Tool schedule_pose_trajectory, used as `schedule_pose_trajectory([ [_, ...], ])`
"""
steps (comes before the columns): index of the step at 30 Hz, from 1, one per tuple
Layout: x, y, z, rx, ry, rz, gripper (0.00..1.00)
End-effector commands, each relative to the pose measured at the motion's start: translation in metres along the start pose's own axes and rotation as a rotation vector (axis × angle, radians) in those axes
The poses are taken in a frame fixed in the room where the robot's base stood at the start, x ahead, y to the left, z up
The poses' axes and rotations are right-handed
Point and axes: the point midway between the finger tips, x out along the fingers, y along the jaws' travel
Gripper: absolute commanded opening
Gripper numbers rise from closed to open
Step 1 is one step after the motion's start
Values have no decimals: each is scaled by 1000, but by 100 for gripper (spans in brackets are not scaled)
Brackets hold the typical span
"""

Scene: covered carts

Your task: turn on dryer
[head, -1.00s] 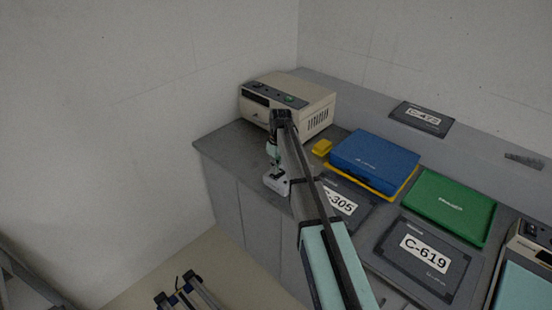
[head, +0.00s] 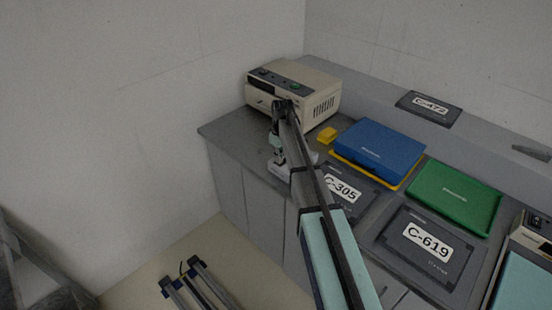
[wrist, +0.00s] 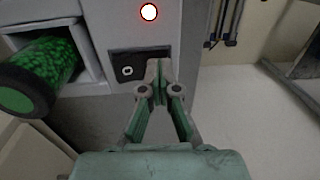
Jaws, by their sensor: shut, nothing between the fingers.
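A beige box-shaped machine (head: 318,86) with a dark control strip and a green button stands on the counter's far left end; it looks like the dryer. In the wrist view, a pale machine front (wrist: 110,42) has a dark switch plate (wrist: 129,69) with a small white mark, and a white light with a red ring (wrist: 149,12) above it. I cannot tell if this is the same machine. My gripper (wrist: 160,72) is shut and empty, with its tips beside the plate's right edge; contact is unclear. In the head view my arm hides part of that area.
A green cylinder (wrist: 45,72) sticks out of an opening left of the switch plate. The counter holds a blue case (head: 378,150), a green tray (head: 455,197), a yellow block (head: 327,134) and dark labelled covers (head: 430,248). A blue-ended frame (head: 190,285) stands on the floor.

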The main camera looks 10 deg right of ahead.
Motion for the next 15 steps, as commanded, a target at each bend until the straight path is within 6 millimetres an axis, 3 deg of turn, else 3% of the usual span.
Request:
schedule_pose_trajectory([
  [15, -8, 14, 0, 0, 0, 0, 0],
])
